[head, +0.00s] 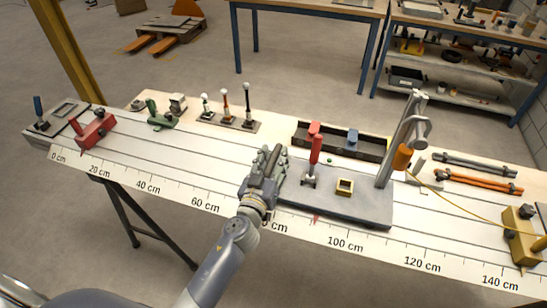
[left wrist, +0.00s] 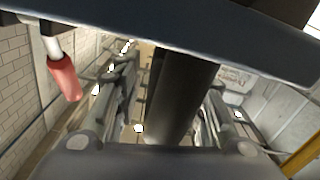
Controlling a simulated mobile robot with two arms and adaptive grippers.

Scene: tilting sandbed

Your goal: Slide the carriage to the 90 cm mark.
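My left gripper (head: 268,160) is at the carriage's left end. In the left wrist view its fingers (left wrist: 165,115) stand apart, with a dark bar (left wrist: 185,85) between them; contact is unclear. My right gripper is not seen.
A red clamp block (head: 94,130) stands on the rails near 10 cm, a yellow block (head: 522,236) near the right end. Behind are a green clamp (head: 160,116), knobbed levers (head: 226,106) and a dark tray (head: 345,142). The rails between red block and gripper are clear.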

